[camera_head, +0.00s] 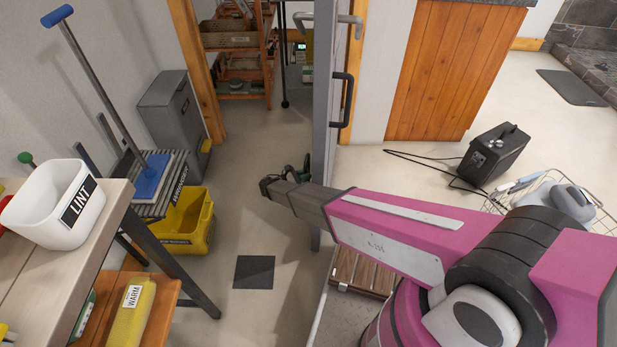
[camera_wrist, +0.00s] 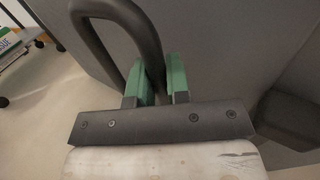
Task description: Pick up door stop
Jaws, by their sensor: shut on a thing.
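My gripper (camera_head: 297,176) is at the lower part of the grey door's edge, small and partly hidden by my own arm in the head view. In the wrist view, the two green fingers of my gripper (camera_wrist: 156,86) are closed around one leg of a dark curved bar (camera_wrist: 152,38). The bar arches up from between the fingers and down to the left, against a grey surface. I cannot tell whether this bar belongs to the door stop. No other thing that I can clearly name as the door stop shows.
The grey door (camera_head: 323,110) stands open with a dark handle (camera_head: 342,100). A yellow bucket (camera_head: 190,222) and a bench (camera_head: 115,205) are at left. A wooden slatted crate (camera_head: 358,272) and a black box (camera_head: 493,155) with a cable are at right. Floor between is mostly clear.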

